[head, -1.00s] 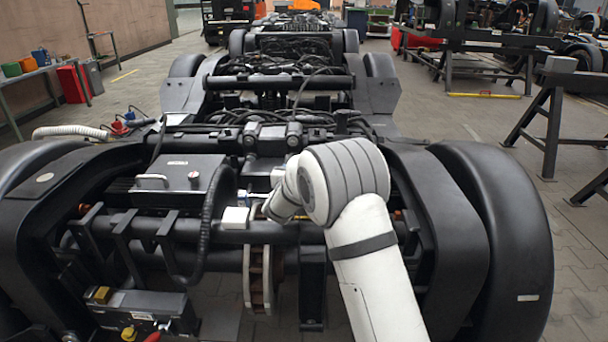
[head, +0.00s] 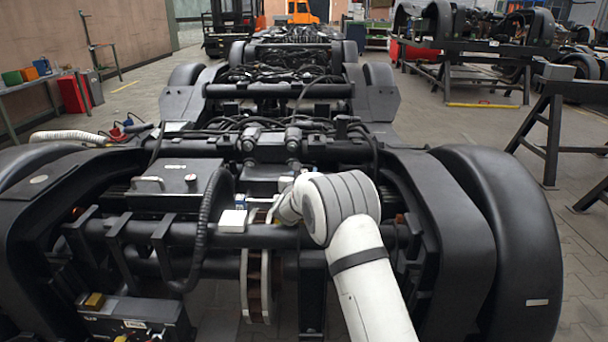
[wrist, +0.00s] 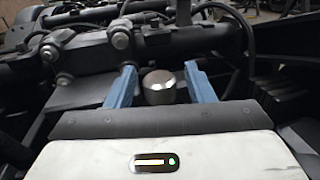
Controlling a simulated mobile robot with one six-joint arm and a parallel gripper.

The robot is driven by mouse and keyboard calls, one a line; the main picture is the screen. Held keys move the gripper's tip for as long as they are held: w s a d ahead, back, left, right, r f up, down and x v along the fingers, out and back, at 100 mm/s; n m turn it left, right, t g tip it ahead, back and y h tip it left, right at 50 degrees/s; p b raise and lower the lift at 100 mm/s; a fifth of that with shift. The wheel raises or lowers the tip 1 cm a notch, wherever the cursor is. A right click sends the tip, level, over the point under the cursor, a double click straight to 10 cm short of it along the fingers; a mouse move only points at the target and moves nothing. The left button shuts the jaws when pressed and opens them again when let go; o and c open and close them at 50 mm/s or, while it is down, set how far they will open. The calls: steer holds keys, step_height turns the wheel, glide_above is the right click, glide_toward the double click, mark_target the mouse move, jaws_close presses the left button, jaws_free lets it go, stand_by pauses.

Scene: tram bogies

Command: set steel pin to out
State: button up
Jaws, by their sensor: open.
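In the wrist view, a round, shiny metal head, which looks like the steel pin (wrist: 158,87), sits between the two blue fingers of my gripper (wrist: 160,88). The fingers are open, one on each side, with a visible gap to the head on the right and left. The pin's shaft and lower part are hidden behind my gripper's body. In the head view, my white arm reaches over the front of the black bogie (head: 460,230), and its wrist hides most of the gripper. I cannot make out the pin there.
A white block (head: 233,220) and a thick black hose (head: 210,225) are close left of my wrist. A dark box with a handle (head: 178,182) lies behind them. Pipes and a bolted bracket (wrist: 90,48) crowd the wrist view. Open floor lies right of the bogie.

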jaws_close()
stand_by(0.4)
